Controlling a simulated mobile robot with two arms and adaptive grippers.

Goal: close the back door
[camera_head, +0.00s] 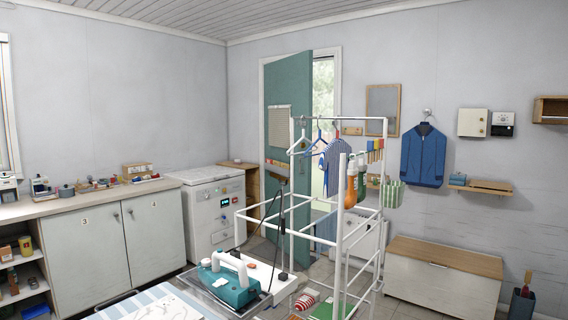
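The back door (288,75) is a teal panel in the far wall, right of the room corner, in the head view. It stands open, swung away from its white frame (337,72). Outdoor foliage shows through the gap (323,88) at the door's right edge. A pale sheet hangs on its upper half. Its lower part is partly hidden behind a white rack and hanging clothes. I cannot make out the handle clearly. Neither of my grippers is in view.
A white clothes rack (345,215) with hangers and bottles stands before the door. A teal iron (235,283) sits on a board in the foreground. A white machine (215,205) stands left of the door, a wooden-topped chest (445,258) right. Little floor shows.

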